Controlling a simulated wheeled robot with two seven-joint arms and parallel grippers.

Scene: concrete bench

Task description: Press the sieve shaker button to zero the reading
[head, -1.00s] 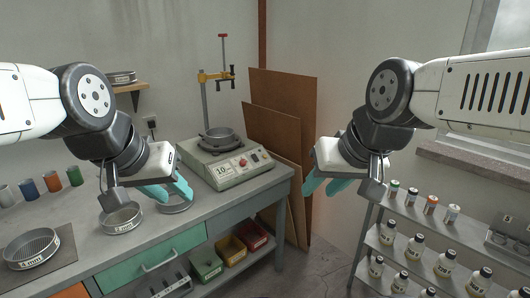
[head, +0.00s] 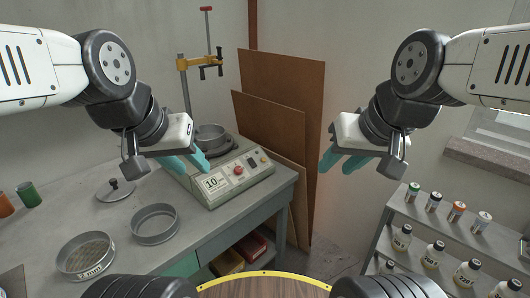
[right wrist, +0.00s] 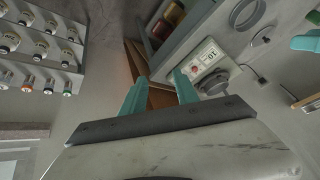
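The sieve shaker (head: 228,178) stands at the back right of the bench, with a dark round pan (head: 210,137) on top. Its sloped front panel has a display reading 10 (head: 214,183), a red button (head: 239,170) and smaller controls to the right. It also shows in the right wrist view (right wrist: 206,58). My left gripper (head: 187,165) is in front of the shaker's left part, its teal fingers apart from the button and hiding part of the casing. My right gripper (head: 338,162) is to the right of the shaker over the gap beside the bench. Its teal fingers (right wrist: 160,92) are spread and empty.
Sieves (head: 156,224) and a lid (head: 115,188) lie on the bench (head: 190,236) left of the shaker. Brown boards (head: 285,95) lean behind it. A clamp stand (head: 186,85) rises behind. A bottle rack (head: 420,215) stands at right.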

